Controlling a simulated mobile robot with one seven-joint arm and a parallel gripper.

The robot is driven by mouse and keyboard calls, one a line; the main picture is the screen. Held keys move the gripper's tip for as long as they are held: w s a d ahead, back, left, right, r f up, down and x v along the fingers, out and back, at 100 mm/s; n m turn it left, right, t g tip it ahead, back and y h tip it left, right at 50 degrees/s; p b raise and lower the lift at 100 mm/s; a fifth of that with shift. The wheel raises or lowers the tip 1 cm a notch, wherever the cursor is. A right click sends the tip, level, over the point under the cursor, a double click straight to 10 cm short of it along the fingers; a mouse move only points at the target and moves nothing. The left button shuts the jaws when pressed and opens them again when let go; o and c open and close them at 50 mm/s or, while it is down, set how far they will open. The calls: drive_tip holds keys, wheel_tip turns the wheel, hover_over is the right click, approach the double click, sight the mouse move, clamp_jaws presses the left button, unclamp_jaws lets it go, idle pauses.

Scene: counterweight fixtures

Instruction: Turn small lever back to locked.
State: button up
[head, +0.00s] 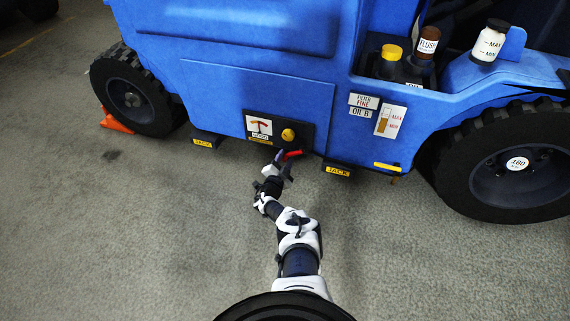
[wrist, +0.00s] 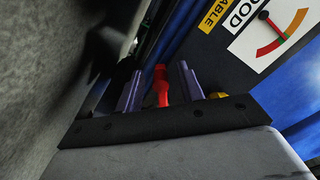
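The small lever is red and shows in the head view (head: 293,154), sticking out below the dark panel (head: 301,143) on the blue vehicle's side. My gripper (head: 280,159) is at the lever, low beside the vehicle. In the wrist view, the red lever (wrist: 161,86) stands between the two purple fingers of my gripper (wrist: 159,70). A gap shows on each side of it, so the fingers are open. I cannot tell how deep the lever sits between them. The lever's pivot is hidden.
The panel carries a yellow knob (head: 288,135) and a white gauge card (head: 259,125), also in the wrist view (wrist: 273,33). Black jack pads (head: 337,169) jut from the vehicle's lower edge on both sides. The grey floor (head: 130,240) in front is clear.

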drive_tip(key=shift+w+d, duration=0.1)
drive_tip(key=shift+w, duration=0.2)
clamp_jaws()
